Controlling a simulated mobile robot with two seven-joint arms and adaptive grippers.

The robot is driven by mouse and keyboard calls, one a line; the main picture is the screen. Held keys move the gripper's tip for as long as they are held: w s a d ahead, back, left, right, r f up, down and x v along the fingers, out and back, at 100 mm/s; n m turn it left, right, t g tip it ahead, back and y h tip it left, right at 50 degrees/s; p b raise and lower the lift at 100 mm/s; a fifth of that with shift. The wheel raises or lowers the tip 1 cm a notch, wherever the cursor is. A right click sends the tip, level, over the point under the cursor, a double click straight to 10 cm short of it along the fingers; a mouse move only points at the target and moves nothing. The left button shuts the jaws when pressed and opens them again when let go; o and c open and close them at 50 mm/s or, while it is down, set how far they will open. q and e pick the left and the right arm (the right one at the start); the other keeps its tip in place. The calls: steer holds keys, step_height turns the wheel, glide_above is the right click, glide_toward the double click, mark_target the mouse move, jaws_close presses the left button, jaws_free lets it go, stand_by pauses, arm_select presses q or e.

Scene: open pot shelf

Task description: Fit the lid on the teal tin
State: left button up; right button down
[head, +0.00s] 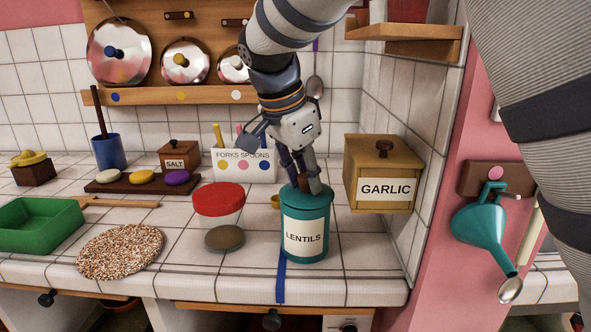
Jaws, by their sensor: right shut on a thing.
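The teal tin (305,240), labelled LENTILS, stands upright near the front of the tiled counter. A teal lid (318,199) with a brown knob (304,184) is at its top, over the mouth. I cannot tell whether the lid is fully seated. My right gripper (305,187) comes down from above and is shut on the lid's knob; its fingers partly hide the knob. My left gripper is not in view.
A red-lidded white tub (219,202) and a flat olive-brown disc (224,238) are left of the tin. The wooden GARLIC box (383,170) stands close behind right. A blue strip (281,281) hangs over the counter's front edge. A cork-like mat (120,250) lies farther left.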

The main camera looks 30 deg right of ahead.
steer(key=shift+f, duration=0.4)
stand_by(0.5)
steer(key=c, duration=1.2)
jaws_free()
steer(key=v, duration=1.2)
